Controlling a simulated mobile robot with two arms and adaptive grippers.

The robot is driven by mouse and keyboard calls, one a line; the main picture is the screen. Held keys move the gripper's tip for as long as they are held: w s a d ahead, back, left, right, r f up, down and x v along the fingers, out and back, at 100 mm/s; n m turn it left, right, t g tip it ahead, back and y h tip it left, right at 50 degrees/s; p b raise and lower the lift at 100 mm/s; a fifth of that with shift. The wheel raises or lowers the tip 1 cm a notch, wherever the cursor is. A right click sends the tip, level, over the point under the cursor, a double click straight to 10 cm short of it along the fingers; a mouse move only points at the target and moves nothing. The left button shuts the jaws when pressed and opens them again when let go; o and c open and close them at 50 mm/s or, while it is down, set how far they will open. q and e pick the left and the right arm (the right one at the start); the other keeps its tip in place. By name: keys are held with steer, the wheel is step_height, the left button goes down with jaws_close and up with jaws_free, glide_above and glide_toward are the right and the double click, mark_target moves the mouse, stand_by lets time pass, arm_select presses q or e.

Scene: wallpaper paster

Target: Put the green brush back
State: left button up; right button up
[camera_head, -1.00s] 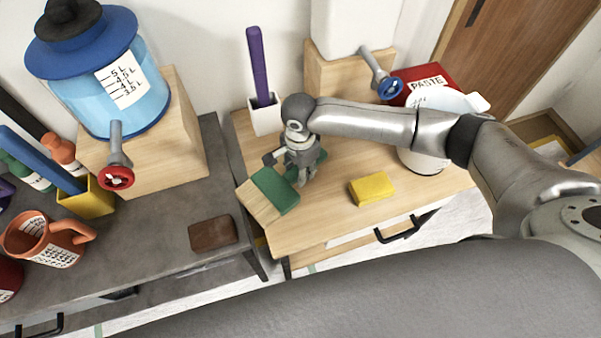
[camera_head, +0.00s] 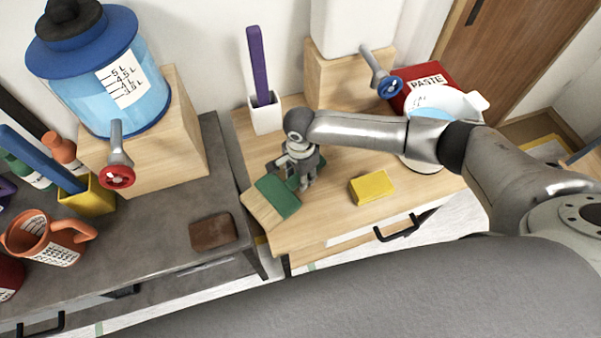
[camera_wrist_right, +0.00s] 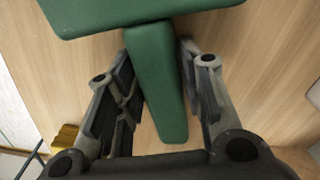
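The green brush (camera_head: 278,197) lies on the light wooden table (camera_head: 330,225) near its left edge, with tan bristles (camera_head: 262,209) toward the left. My right gripper (camera_head: 304,184) is low over the table at the brush's handle end. In the right wrist view, the green handle (camera_wrist_right: 160,85) runs between the two fingers of my right gripper (camera_wrist_right: 158,60), and the wide green head (camera_wrist_right: 130,12) lies beyond the fingertips. The fingers are apart, with a gap beside the handle on the left; the right finger is close to it. My left gripper is not in view.
A yellow block (camera_head: 372,187) lies right of the gripper. A white holder (camera_head: 265,117) with a purple-handled tool (camera_head: 257,62) stands behind. A white bucket (camera_head: 432,157) and red paste box (camera_head: 425,83) are at right. A brown block (camera_head: 213,232) lies on the grey table.

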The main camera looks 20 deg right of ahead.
steer(key=shift+o, duration=1)
steer(key=shift+r, duration=0.15)
step_height(320, 180, up, 13)
steer(key=shift+b, duration=0.4)
steer(key=shift+f, duration=0.2)
